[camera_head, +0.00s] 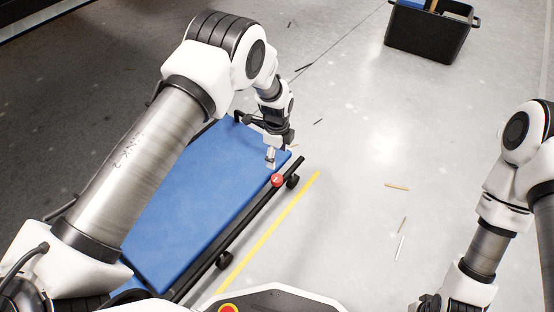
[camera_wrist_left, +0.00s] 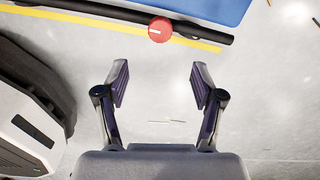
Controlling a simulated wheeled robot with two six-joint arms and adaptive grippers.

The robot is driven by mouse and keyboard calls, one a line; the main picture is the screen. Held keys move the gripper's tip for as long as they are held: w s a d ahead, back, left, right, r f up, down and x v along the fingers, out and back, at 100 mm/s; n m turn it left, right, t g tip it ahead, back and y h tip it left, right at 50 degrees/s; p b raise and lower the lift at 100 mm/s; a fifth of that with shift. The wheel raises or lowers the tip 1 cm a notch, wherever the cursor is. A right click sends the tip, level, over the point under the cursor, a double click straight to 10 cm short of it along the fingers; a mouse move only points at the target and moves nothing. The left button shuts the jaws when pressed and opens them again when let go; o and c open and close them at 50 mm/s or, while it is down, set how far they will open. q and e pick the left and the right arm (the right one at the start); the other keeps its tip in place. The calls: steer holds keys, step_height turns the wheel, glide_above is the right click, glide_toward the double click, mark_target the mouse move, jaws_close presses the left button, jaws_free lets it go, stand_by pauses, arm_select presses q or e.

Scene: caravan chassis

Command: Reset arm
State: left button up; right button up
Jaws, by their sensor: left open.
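My left arm reaches from the left over a blue flat platform (camera_head: 190,205) and bends down at its far end. My left gripper (camera_head: 270,159) hangs near the platform's right edge, close to a red round knob (camera_head: 277,181). In the left wrist view the left gripper (camera_wrist_left: 160,82) is wide open with nothing between its fingers. The red knob (camera_wrist_left: 159,30) and the dark rail (camera_wrist_left: 110,19) lie beyond the fingertips there. My right arm is bent downward at the right edge; its gripper is not visible.
The platform has a dark rail and black wheels (camera_head: 292,181) on its right side. A yellow line (camera_head: 268,235) runs along the floor beside it. A black bin (camera_head: 428,35) stands at the back right. Small sticks (camera_head: 397,187) lie on the otherwise open grey floor.

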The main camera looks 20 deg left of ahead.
stand_by(0.4)
arm_select(q)
steer(key=s+a+f+n+g+p, duration=0.2)
steer(key=s+a+n, duration=0.1)
steer(key=s, duration=1)
steer(key=s+a+f+n+g+p, duration=0.1)
steer(key=s+a+f+n+p, duration=0.2)
steer(key=s, duration=1)
steer(key=s+a+r+n+t, duration=0.1)
steer(key=s+r+n, duration=0.4)
steer(key=s+n, duration=0.6)
step_height(320, 180, up, 38)
steer(key=w+n+t+p, duration=0.1)
steer(key=n+t+p, duration=0.1)
steer(key=p, duration=3.6)
steer(key=shift+w+a+n, duration=0.25)
steer(key=shift+w+n, duration=0.05)
steer(key=shift+n, duration=0.4)
